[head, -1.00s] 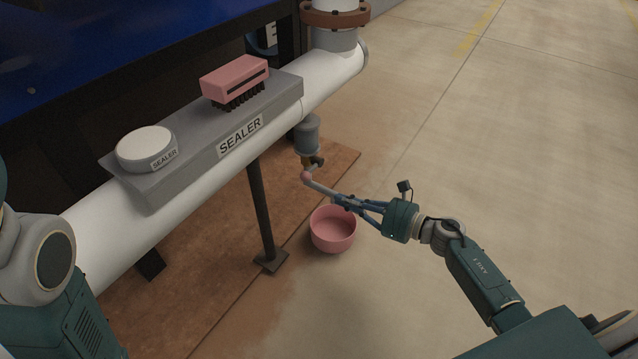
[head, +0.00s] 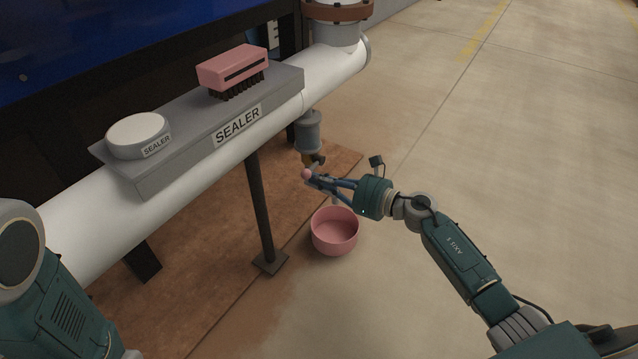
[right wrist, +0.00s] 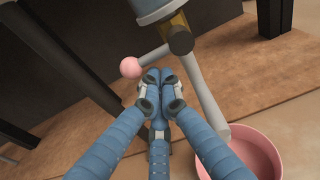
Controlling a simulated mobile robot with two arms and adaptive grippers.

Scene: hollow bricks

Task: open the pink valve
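The pink valve is a small pink ball (head: 307,174) on a short grey handle, under the grey fitting (head: 308,132) that hangs from the white pipe. In the right wrist view the pink ball (right wrist: 131,68) is left of the dark pivot, and a grey spout (right wrist: 204,100) slants down to the right. My right gripper (head: 318,181) is at the valve. In the right wrist view its blue fingertips (right wrist: 159,76) are together, just below the handle and right of the ball. I see nothing between them; contact with the handle is unclear. My left gripper is out of view.
A pink bowl (head: 335,233) stands on the floor below the valve. A grey tray marked SEALER (head: 190,134) on the pipe (head: 95,228) carries a pink brush (head: 233,70) and a round white can (head: 138,134). A dark post (head: 260,210) supports the pipe. Floor at right is clear.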

